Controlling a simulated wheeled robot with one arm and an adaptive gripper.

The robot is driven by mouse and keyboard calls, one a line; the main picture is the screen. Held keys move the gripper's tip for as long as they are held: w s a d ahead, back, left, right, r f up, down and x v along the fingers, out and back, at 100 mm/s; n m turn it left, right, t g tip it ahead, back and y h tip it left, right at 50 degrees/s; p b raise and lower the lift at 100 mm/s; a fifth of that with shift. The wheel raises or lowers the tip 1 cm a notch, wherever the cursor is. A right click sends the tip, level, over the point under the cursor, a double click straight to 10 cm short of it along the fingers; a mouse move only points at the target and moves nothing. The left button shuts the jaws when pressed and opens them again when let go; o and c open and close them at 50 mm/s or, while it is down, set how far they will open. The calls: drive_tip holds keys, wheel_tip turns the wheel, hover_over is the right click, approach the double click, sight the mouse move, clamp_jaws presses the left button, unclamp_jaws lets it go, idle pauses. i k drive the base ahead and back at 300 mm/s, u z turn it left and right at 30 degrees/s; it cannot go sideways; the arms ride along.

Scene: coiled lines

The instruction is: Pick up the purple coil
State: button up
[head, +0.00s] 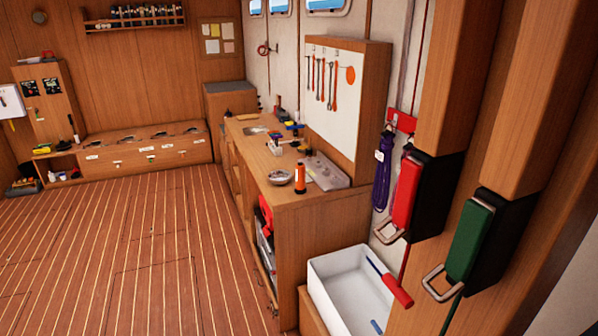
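The purple coil (382,172) hangs on the pale wall at the right, below a red hook rack (402,121). It is a long, narrow bundle that hangs upright and carries a small white tag. A red piece with a metal loop and black backing (406,194) is close to its right and partly in front of other hanging items. My gripper is not in view.
A wooden workbench (310,211) with tools, an orange bottle (300,178) and a bowl (279,177) stands left of the coil. A white bin (330,277) is below it. A green piece with a metal loop (470,238) is at right. The plank floor (130,250) is clear.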

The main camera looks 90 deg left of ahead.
sight(386, 145)
drive_tip(key=u, duration=2.75)
drive_tip(key=i, duration=0.25)
drive_tip(key=u, duration=0.8)
drive_tip(key=i, duration=1.9)
drive_tip(key=z, duration=0.95)
